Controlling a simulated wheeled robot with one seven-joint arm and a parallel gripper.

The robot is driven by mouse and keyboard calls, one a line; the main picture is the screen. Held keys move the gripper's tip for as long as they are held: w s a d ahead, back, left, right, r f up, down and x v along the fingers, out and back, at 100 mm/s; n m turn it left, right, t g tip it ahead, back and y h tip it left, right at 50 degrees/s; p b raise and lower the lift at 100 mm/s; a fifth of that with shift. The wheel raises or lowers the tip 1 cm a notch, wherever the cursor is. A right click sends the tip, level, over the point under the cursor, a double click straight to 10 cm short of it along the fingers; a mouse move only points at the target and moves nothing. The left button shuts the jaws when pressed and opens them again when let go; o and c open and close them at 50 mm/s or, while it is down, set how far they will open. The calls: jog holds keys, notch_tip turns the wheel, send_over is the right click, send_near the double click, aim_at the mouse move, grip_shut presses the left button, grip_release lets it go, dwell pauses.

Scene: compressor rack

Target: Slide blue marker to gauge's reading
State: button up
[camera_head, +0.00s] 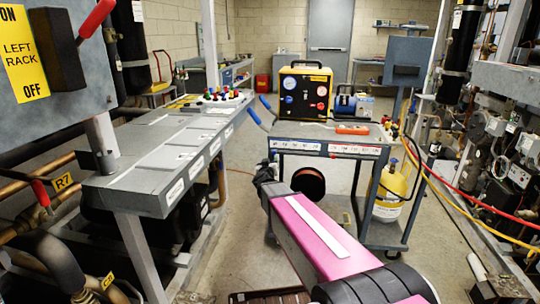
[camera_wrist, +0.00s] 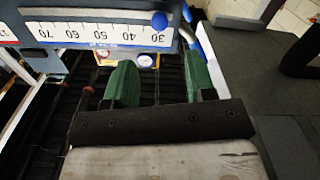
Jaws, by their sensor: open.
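A white scale strip (camera_wrist: 95,33) with numbers from 30 to 70 shows upside down across the top of the wrist view. A round blue marker (camera_wrist: 159,20) sits on it by the 30. The strip (camera_head: 325,148) runs along the cart's front edge in the head view. My gripper (camera_wrist: 160,82) has two green fingers, open and empty, below the strip in the wrist view and apart from the marker. In the head view my gripper is hard to make out at the arm's far end. A yellow-framed unit (camera_head: 305,92) on the cart carries a blue and a red gauge; their readings are too small to tell.
The cart (camera_head: 350,135) also holds an orange-handled tool (camera_head: 352,129). A yellow cylinder (camera_head: 392,190) stands on its lower right. A grey bench (camera_head: 150,150) is close on the left. Red and yellow hoses (camera_head: 455,187) cross on the right.

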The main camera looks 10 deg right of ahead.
aim_at(274, 153)
jog(key=x, duration=1)
